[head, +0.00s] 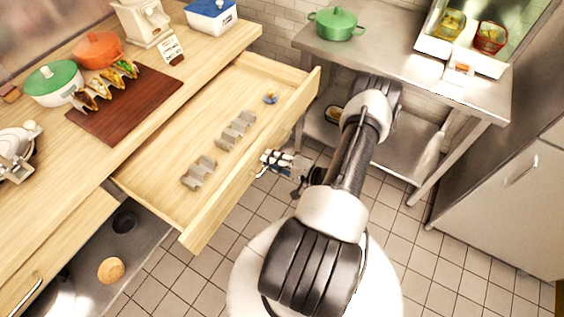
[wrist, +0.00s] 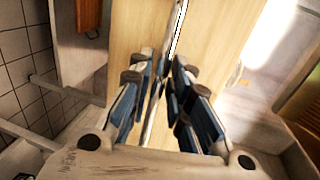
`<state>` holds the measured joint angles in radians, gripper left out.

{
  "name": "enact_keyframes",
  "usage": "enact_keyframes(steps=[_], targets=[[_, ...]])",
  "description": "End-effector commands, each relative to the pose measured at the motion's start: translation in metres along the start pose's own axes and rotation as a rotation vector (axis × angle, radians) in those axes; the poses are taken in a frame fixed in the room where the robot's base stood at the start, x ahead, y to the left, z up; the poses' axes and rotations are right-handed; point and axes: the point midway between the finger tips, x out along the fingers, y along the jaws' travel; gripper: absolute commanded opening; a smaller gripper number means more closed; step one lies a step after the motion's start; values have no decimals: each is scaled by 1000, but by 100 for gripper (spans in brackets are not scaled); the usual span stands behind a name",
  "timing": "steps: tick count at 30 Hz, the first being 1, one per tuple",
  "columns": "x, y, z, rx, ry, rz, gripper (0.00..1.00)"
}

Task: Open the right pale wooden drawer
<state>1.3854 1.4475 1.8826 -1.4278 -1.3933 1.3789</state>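The right pale wooden drawer (head: 150,172) stands far out from the counter in the head view. Grey wavy holders and a small blue-and-tan item lie inside. My gripper (head: 268,160) is at the outside of its front panel. In the wrist view, the drawer's metal bar handle (wrist: 178,30) runs between the blue-padded fingers of my gripper (wrist: 168,78). The fingers are close together on both sides of the bar and appear shut on it. The head view mostly hides the handle behind the front panel and fingers.
Another pale drawer front with a bar handle (head: 24,298) is at lower left. The wooden counter holds a brown board (head: 125,113) with tacos, pots and a blue-lidded box. A steel table (head: 385,62) stands behind my arm.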

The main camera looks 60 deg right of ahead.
Motion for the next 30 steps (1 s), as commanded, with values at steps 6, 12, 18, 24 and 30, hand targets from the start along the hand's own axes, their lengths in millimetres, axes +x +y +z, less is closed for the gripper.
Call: enact_keyframes(steps=[6, 12, 18, 24, 30], targets=[[-42, 0, -2, 0, 9, 1, 18], [-83, 0, -2, 0, 7, 0, 18], [-108, 0, -1, -1, 4, 0, 18], [-114, 0, 0, -1, 0, 0, 18], [-114, 0, 0, -1, 0, 0, 18]])
